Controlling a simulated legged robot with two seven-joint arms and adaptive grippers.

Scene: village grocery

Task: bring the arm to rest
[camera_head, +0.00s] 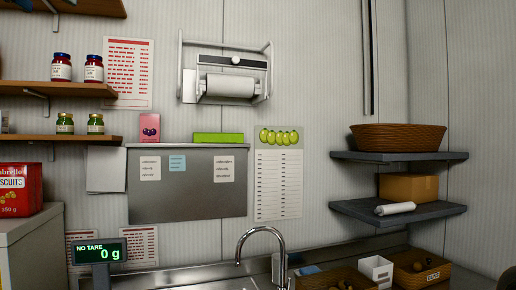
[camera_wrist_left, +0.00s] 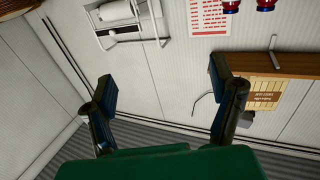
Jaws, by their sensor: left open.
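My left gripper (camera_wrist_left: 162,95) shows in the left wrist view, with its two dark fingers spread wide apart and nothing between them. Beyond the fingers is the pale panelled wall, seen tilted. No arm or gripper of mine shows clearly in the head view. My right gripper is not in either view.
Wooden shelves (camera_head: 60,138) with jars are at the left. Dark shelves (camera_head: 398,210) with a wicker basket (camera_head: 398,137) are at the right. A tap (camera_head: 262,232) and a scale display (camera_head: 98,252) stand below. A paper roll holder (camera_head: 228,85) hangs on the wall.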

